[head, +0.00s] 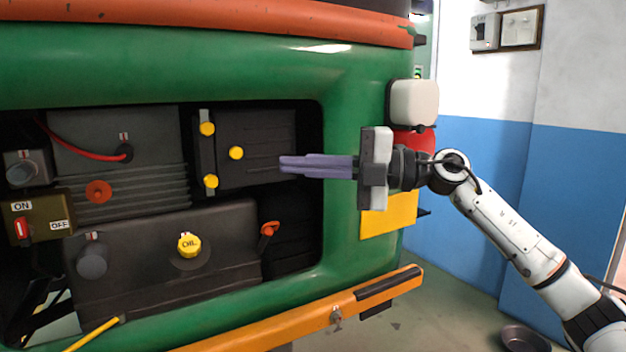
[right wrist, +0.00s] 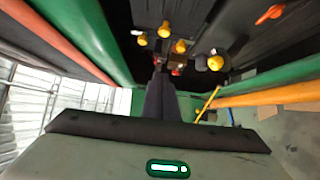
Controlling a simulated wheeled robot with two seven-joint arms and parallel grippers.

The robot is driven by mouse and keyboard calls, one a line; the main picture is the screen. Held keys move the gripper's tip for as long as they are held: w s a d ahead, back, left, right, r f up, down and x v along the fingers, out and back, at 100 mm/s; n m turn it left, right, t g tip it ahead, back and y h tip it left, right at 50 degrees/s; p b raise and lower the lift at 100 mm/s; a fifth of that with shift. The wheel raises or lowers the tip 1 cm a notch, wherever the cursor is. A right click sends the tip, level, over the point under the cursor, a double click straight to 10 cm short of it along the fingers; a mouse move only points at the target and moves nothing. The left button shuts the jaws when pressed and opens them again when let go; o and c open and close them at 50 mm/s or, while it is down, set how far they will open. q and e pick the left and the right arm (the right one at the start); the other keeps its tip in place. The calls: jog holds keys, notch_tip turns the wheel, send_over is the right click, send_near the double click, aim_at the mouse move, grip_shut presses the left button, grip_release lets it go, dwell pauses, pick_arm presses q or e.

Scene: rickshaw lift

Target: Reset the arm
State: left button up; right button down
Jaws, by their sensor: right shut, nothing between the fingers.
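My right arm comes in from the right in the head view. Its gripper (head: 284,164) has long purple-grey fingers pressed together, with nothing between them. The fingertips point left into the open engine bay of the green rickshaw (head: 345,80), in front of the dark box with yellow knobs (head: 236,153). Whether they touch anything there I cannot tell. In the right wrist view the shut fingers (right wrist: 160,80) point toward the bay, with several yellow knobs (right wrist: 165,30) beyond them. My left gripper is in neither view.
The bay holds a yellow oil cap (head: 189,245), an orange cap (head: 98,191), an orange lever (head: 269,230) and an ON/OFF switch box (head: 40,215). An orange bumper (head: 310,325) runs below. A dark pan (head: 525,338) lies on the floor at right. Open floor lies between rickshaw and wall.

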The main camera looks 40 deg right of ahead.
jog(key=a+f+m+t+h, duration=0.1)
jog(key=f+m+h, duration=0.35)
jog(key=f, duration=0.75)
jog(key=a+f+m+t+h+p, duration=0.1)
jog(key=a+f+m+t, duration=0.1)
jog(key=f+m, duration=0.75)
jog(key=a+f+m+t+h, duration=0.1)
jog(key=f+m+h, duration=0.25)
jog(key=f, duration=1.05)
jog(key=s+a+f+m+g+h, duration=0.1)
jog(key=s+a+f+m, duration=0.15)
jog(key=f, duration=0.25)
jog(key=s+a+f+m+g, duration=0.1)
jog(key=s+a+f+g, duration=0.1)
jog(key=s+f, duration=0.25)
jog(key=s+a+f+m+g+h, duration=0.1)
jog(key=s+a+f, duration=0.15)
jog(key=f, duration=0.25)
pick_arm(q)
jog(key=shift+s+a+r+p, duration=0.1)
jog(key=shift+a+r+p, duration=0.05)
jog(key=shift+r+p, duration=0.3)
pick_arm(e)
jog(key=s+a+f+m+g+y, duration=0.1)
jog(key=s+a+f+m+g, duration=0.1)
jog(key=s+a+f+g, duration=0.3)
jog(key=s+a+f, duration=0.4)
jog(key=s+a, duration=0.2)
jog(key=s, duration=0.1)
jog(key=shift+s+y, duration=0.3)
